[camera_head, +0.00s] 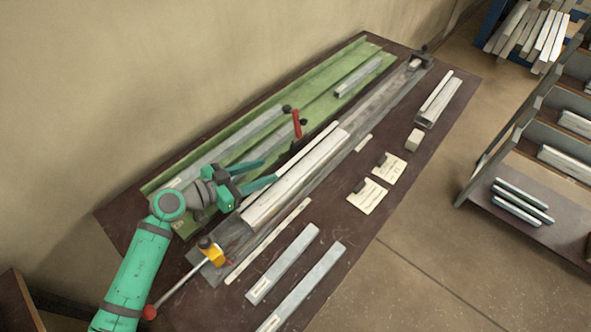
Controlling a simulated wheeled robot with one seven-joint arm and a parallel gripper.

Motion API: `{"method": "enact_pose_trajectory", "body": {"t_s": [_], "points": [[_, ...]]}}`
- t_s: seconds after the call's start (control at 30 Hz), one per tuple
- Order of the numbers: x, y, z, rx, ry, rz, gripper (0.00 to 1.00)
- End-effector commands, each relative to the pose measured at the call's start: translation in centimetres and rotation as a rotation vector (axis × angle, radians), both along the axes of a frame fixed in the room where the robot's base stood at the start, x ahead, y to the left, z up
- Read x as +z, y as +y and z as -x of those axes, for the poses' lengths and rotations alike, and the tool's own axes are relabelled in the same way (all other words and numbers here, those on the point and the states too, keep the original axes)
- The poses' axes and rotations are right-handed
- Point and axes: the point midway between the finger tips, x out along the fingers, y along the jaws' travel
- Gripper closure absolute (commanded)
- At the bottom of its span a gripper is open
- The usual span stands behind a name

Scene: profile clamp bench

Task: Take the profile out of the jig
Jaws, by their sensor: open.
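A long silvery profile (298,180) lies lengthwise in the grey jig (385,97) on the bench. A clamp with an upright red handle (296,122) stands at the jig's back side, near the profile's far end. A yellow clamp (212,252) sits at the jig's near end, its rod running down left to a red knob (150,312). Whether either clamp presses on the profile is too small to tell. My green gripper (268,170) is open and empty, its fingers behind and to the left of the profile. I cannot tell how high it is above the bench.
A green tray (165,183) with several profiles lies along the wall side. Loose profiles (302,284), paper cards (370,195) and a small block (413,139) lie on the bench's front side. A shelf rack (487,165) stands to the right across open floor (430,240).

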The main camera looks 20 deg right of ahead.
Motion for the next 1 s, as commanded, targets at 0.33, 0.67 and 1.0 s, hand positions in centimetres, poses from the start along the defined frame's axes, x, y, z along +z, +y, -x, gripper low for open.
{"method": "enact_pose_trajectory", "body": {"t_s": [0.33,0.67,1.0], "points": [[-1.3,-4.6,-1.6,-0.012,-0.001,-0.004,0.57],[-2.7,-6.1,-3.2,0.000,-0.001,-0.008,0.57],[-3.5,-8.3,-4.2,0.002,-0.002,-0.004,0.57]]}}
